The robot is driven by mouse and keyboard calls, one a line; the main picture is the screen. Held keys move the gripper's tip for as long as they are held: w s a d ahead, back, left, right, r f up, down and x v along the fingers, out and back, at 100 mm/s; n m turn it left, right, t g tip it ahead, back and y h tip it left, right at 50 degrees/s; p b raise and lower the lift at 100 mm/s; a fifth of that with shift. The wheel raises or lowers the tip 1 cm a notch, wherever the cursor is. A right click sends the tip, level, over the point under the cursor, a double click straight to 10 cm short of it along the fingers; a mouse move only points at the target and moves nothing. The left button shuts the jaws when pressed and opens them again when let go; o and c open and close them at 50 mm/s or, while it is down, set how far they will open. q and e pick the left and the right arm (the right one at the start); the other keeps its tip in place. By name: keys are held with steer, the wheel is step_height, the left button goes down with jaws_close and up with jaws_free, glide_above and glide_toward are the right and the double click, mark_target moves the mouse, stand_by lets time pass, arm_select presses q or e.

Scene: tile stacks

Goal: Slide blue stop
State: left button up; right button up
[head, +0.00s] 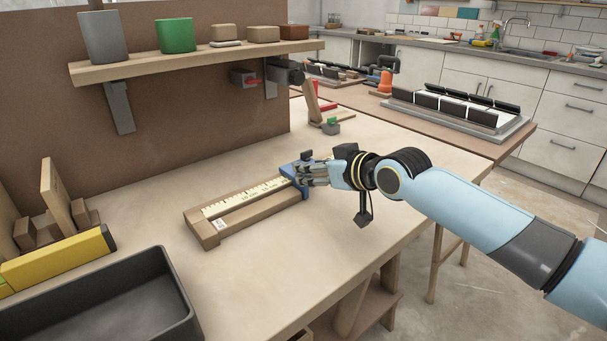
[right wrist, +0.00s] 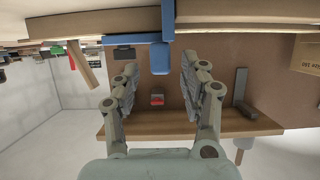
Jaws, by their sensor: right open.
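The blue stop (head: 288,169) sits at the right end of a wooden guide with a ruler scale (head: 245,198) on the workbench. My right gripper (head: 306,169) is at the stop and partly covers it. In the right wrist view the blue stop (right wrist: 160,58) hangs from the top of the picture, its block between the two fingers of the open right gripper (right wrist: 159,75). A gap shows on both sides, so the fingers do not seem to grip it. My left gripper is in neither view.
A dark tray (head: 100,300) and a yellow level (head: 58,258) lie at the front left. A wall shelf (head: 200,58) holds cups and blocks. A small grey piece with a green top (head: 331,127) stands behind the gripper. The bench right of the guide's near end is clear.

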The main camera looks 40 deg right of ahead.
steer(key=shift+b+x, duration=0.3)
steer(key=shift+x, duration=1.5)
steer(key=shift+a, duration=0.1)
jaws_close()
